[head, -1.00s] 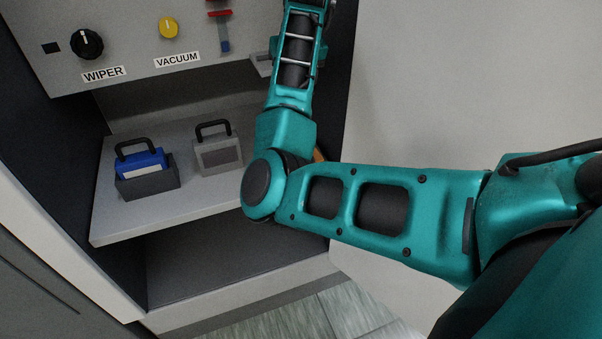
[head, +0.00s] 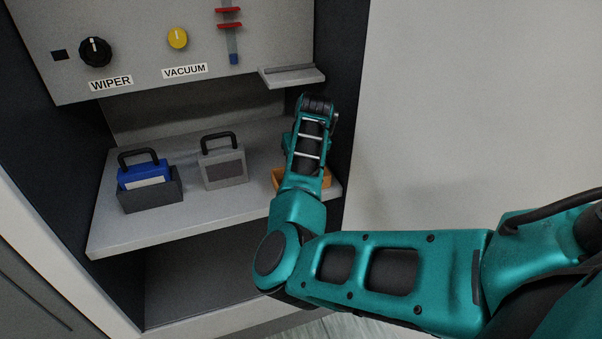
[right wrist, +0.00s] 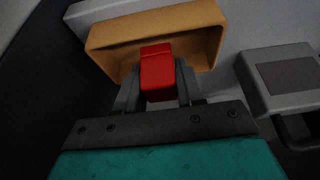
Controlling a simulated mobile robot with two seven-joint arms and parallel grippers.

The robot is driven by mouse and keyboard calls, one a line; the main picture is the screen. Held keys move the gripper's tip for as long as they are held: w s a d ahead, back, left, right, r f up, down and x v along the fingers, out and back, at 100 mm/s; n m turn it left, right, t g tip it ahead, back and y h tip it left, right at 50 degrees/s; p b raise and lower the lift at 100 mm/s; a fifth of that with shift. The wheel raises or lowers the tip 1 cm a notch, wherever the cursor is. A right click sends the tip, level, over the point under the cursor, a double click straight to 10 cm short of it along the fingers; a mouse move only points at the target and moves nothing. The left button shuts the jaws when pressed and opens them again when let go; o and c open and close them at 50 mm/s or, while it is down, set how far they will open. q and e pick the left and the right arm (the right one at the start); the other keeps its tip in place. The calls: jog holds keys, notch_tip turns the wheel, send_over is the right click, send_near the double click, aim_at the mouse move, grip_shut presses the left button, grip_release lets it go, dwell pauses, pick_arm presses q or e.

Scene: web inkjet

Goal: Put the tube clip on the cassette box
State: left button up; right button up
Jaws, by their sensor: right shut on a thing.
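My right gripper (right wrist: 155,88) is shut on a small red block-shaped clip (right wrist: 157,70). In the right wrist view the clip is in front of the open side of an orange tray (right wrist: 155,24); I cannot tell if they touch. In the head view my right arm hides the gripper and clip, and part of the orange tray (head: 288,180) shows behind the arm on the shelf. A blue cassette (head: 143,174) with a black handle sits in a dark grey holder (head: 152,196). A grey handled box (head: 224,170) stands to its right. My left gripper is not in view.
The shelf (head: 175,233) has bare room along its front edge. Above it is a panel with WIPER (head: 95,51) and VACUUM (head: 177,38) knobs and a slider with red pieces (head: 229,25). A grey ledge (head: 292,76) juts out. A dark side wall is right of the tray.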

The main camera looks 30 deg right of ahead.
jog(key=shift+f, duration=1.2)
jog(key=shift+f, duration=0.15)
jog(key=o, duration=1)
